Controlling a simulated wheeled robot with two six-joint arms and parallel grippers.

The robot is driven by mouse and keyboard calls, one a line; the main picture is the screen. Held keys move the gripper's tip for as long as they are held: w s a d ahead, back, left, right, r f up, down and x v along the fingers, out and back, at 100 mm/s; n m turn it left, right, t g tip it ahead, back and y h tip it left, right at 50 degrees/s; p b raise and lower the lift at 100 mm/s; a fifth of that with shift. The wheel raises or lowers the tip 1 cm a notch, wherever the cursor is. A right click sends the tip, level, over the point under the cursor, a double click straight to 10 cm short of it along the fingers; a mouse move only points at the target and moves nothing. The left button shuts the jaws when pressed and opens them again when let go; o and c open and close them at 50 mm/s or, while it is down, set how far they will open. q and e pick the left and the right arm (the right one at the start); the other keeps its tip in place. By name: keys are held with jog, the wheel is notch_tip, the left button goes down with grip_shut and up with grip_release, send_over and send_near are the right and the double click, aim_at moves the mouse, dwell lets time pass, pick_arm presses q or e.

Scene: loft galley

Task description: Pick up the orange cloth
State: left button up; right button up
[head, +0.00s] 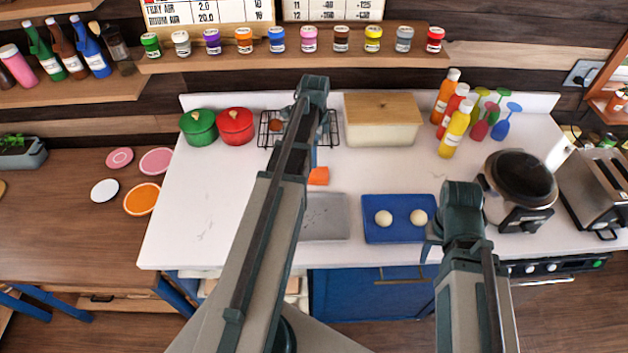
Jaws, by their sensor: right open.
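The orange cloth (318,176) is a small orange patch on the white counter (190,225), just right of my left arm in the head view. That arm may hide part of it. My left gripper (324,125) is mostly hidden behind its own wrist, over the wire rack beyond the cloth; its jaws cannot be made out. My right gripper (432,243) is open at the counter's front, beside the blue tray and right of and nearer than the cloth. Its wrist hides much of it.
A grey tray (325,230) and a blue tray (390,206) with two pale round items lie nearer than the cloth. Behind are a wire rack (268,138), pots and a bread box (383,128). Bottles and a cooker (518,180) stand right. The counter's left is clear.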

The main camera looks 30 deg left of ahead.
pick_arm(q)
jog(key=b, duration=0.4)
send_over(314, 173)
notch_tip(314, 173, down, 5)
jog(key=shift+d, duration=0.15)
jog(key=f+b, duration=0.5)
jog(key=shift+a+f, duration=0.15)
jog(key=shift+a, duration=0.1)
jog(key=shift+c, duration=0.2)
jog(key=c, duration=1.1)
jog(key=shift+c, duration=0.2)
jog(key=shift+r, duration=0.2)
